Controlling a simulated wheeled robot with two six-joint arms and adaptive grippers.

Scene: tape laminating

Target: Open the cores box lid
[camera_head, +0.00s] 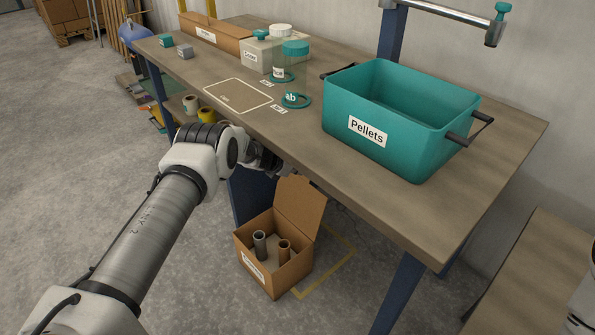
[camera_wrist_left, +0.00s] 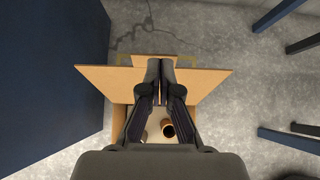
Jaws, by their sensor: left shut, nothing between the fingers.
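The cores box (camera_head: 254,275) is a brown cardboard box on the floor below the table's front edge, with a white label on its front. Its lid flap (camera_head: 301,207) stands up at the back, so the inside shows. A grey core (camera_head: 259,245) and a brown core (camera_head: 284,251) stand inside. My left gripper (camera_head: 286,172) is above the flap, partly hidden by my arm. In the left wrist view its fingers (camera_wrist_left: 160,66) are shut and empty, overlapping the flap (camera_wrist_left: 207,82); I cannot tell whether they touch it. My right gripper is out of view.
The wooden table (camera_head: 300,150) stands over the box's far side, with a blue leg (camera_head: 250,196) close by. A teal Pellets bin (camera_head: 390,130), jars and a grey box (camera_head: 258,54) stand on it. Yellow tape (camera_head: 335,262) marks the floor beside the box.

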